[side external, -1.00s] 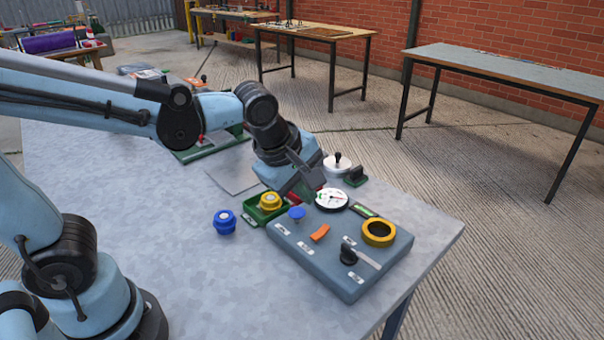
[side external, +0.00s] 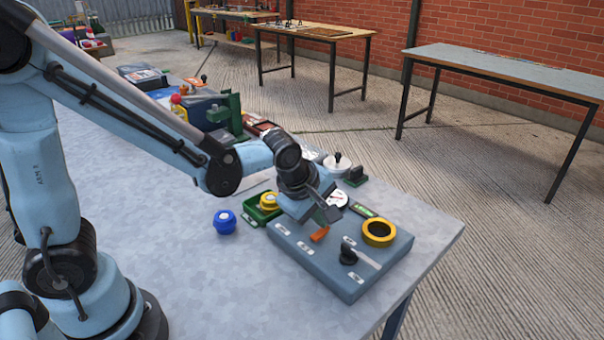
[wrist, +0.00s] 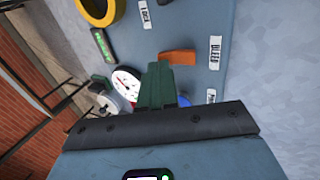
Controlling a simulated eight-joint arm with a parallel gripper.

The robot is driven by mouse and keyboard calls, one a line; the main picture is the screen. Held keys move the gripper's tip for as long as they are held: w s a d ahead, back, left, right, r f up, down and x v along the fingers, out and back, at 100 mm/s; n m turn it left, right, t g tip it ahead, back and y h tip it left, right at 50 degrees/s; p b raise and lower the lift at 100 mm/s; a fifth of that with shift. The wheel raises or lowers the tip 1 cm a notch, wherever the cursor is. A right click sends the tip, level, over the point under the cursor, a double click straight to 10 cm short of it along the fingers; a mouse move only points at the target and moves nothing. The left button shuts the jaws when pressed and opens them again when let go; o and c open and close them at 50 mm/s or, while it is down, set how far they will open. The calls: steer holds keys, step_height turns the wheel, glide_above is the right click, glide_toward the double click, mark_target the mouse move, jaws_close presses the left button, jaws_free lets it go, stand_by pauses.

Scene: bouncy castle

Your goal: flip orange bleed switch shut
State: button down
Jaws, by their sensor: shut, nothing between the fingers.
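The orange bleed switch (side external: 320,234) sits on top of the blue-grey panel box (side external: 317,274), partly hidden by my gripper in the side view. In the wrist view the orange switch (wrist: 177,57) lies just beyond my fingertips, beside a label reading BLEED (wrist: 215,52). My gripper (side external: 326,217) is over the panel next to the switch; its green fingers (wrist: 158,78) are shut together and empty. I cannot tell whether they touch the switch. The blue knob (wrist: 184,101) is mostly hidden behind my gripper.
The panel also carries a white dial gauge (wrist: 125,83), a yellow ring (side external: 379,232) and a black knob with a grey lever (side external: 349,254). The front table surface is clear.

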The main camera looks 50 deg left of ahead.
mark_target(304, 244)
steer(key=shift+w, duration=0.1)
stand_by(0.3)
steer(key=shift+w+f+g, duration=0.25)
steer(key=shift+g, duration=0.25)
steer(key=shift+s, duration=0.1)
steer(key=shift+s, duration=0.75)
steer(key=shift+r, duration=0.1)
steer(key=w+r+v, duration=0.1)
steer(key=w+v, duration=0.1)
steer(key=v, duration=1.1)
steer(key=shift+r, duration=0.3)
